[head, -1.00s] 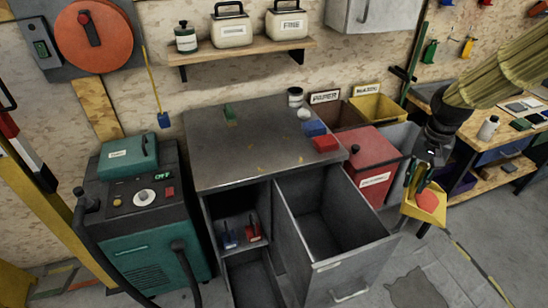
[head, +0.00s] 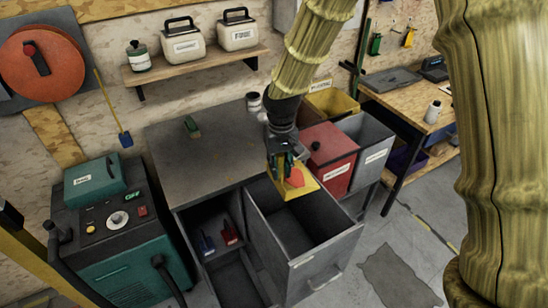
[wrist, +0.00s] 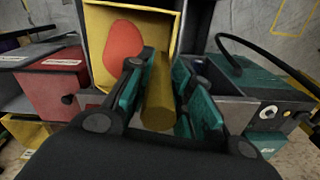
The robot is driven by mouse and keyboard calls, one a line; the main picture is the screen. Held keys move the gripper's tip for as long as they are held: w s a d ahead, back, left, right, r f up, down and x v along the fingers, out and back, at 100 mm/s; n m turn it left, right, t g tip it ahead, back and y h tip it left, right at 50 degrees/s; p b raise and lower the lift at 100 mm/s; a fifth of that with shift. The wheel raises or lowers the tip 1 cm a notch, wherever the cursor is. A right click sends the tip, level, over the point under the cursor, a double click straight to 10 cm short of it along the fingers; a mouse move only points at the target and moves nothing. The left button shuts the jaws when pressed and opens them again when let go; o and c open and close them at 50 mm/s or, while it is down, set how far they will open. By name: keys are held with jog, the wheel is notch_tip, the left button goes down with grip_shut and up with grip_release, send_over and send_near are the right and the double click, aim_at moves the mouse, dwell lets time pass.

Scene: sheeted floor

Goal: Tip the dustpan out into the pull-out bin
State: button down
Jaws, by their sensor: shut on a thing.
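My gripper (head: 287,164) is shut on the handle of the yellow dustpan (head: 309,190). In the wrist view my gripper's teal fingers (wrist: 160,75) close on both sides of the yellow handle (wrist: 160,98). A flat orange-red piece (head: 296,177) lies in the dustpan; it also shows in the wrist view (wrist: 123,42). The pull-out bin (head: 321,268) is a grey drawer, pulled out of the metal cabinet, and its visible inside looks empty. The dustpan appears above the bin's back end, near the worktop edge. I cannot tell the exact height gap.
The cabinet worktop (head: 190,157) is at the left, with an open compartment holding small blue and red items below. A red bin (head: 328,160) and a grey bin (head: 372,150) stand close on the right. A teal machine (head: 120,235) stands at the far left.

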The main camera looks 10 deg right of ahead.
aim_at(308, 173)
jog(key=shift+s+a+r+n+p, duration=0.35)
jog(key=shift+s+a+n+p, duration=0.45)
jog(key=shift+s+n, duration=0.1)
jog(key=shift+w, duration=0.1)
jog(key=shift+w+d+f+g+y+b, duration=0.15)
jog(key=shift+w+d+g+y, duration=0.25)
jog(key=shift+d+y, duration=0.5)
jog(key=shift+w+d+f+g+y+b, duration=0.15)
jog(key=shift+w+d+g+y, duration=0.25)
jog(key=shift+d+y, duration=0.55)
jog(key=shift+w+d+g+y+b, duration=0.25)
jog(key=shift+d+g+y, duration=0.35)
jog(key=shift+y, duration=0.45)
jog(key=shift+w+d+f+g+y, duration=0.15)
jog(key=shift+w+d+f+y, duration=0.1)
jog(key=shift+d+y, duration=0.25)
jog(key=shift+w+d+f+g+y, duration=0.15)
jog(key=shift+w+d+y, duration=0.15)
jog(key=shift+d, duration=0.3)
jog(key=d+y+b, duration=0.1)
jog(key=w+d+f+g+y+b, duration=0.1)
jog(key=shift+d+f+y+b, duration=0.15)
jog(key=shift+d+y+b, duration=0.15)
jog(key=shift+d+b, duration=0.1)
jog(key=shift+w+d+f+g+y+b, duration=0.1)
jog(key=shift+w+d+g+y+b, duration=0.3)
jog(key=shift+d+y+b, duration=0.35)
jog(key=shift+p, duration=0.3)
